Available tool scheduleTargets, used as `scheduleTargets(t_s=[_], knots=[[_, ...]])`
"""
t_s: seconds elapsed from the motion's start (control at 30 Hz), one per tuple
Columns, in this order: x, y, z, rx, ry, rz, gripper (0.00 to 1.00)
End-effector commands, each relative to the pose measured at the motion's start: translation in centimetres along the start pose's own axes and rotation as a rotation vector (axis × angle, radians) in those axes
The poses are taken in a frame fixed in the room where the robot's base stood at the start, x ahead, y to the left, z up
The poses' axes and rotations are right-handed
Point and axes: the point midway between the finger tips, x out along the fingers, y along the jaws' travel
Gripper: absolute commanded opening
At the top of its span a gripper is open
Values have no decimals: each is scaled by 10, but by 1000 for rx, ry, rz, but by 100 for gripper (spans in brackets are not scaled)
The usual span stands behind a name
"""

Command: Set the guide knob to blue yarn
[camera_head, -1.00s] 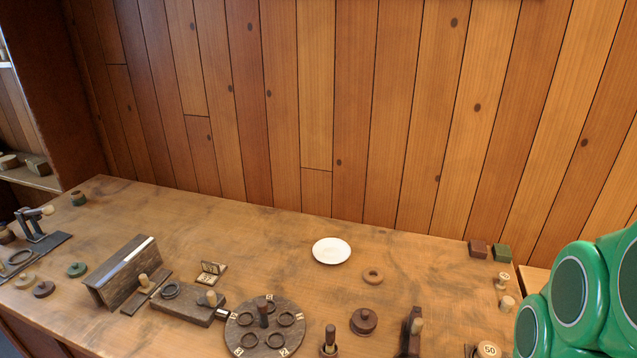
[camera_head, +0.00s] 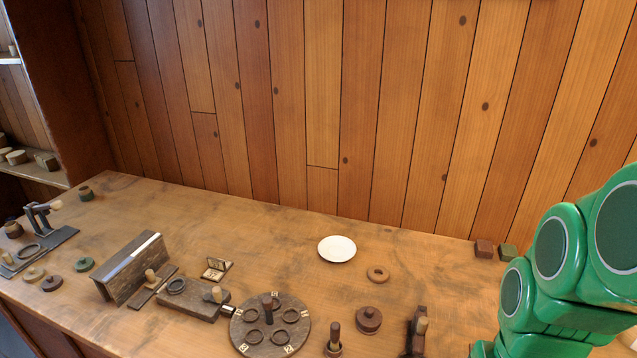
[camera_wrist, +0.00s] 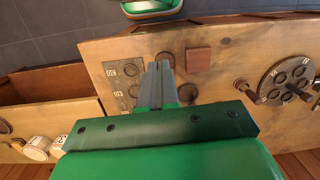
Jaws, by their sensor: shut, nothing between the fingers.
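My gripper (camera_wrist: 158,66) shows in the wrist view with its two grey fingers together, empty, above the wooden bench. In the head view my gripper is out of frame. No blue yarn mark can be made out, and I cannot tell which knob is the guide knob. Small upright pegs show in the head view: a light one (camera_head: 150,276) on a slide beside the long dark block, and another (camera_head: 215,294) on a dark board with a ring. A light peg (camera_head: 421,325) also stands on a dark upright holder at the front right. My gripper is apart from these.
A round dark turntable (camera_head: 247,339) with several rings and number tags stands at the front. A white plate (camera_head: 337,249) and a wooden ring (camera_head: 378,274) lie behind it.

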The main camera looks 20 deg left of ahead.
Motion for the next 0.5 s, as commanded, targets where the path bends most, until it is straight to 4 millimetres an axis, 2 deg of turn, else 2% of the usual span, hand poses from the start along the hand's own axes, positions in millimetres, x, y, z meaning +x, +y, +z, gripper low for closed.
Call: scheduleTargets(t_s=[0.1, 0.5], knots=[[-5, -15, -26, -46, 13, -19, 0], [-20, -76, -106, -183, 75, -88, 0]])
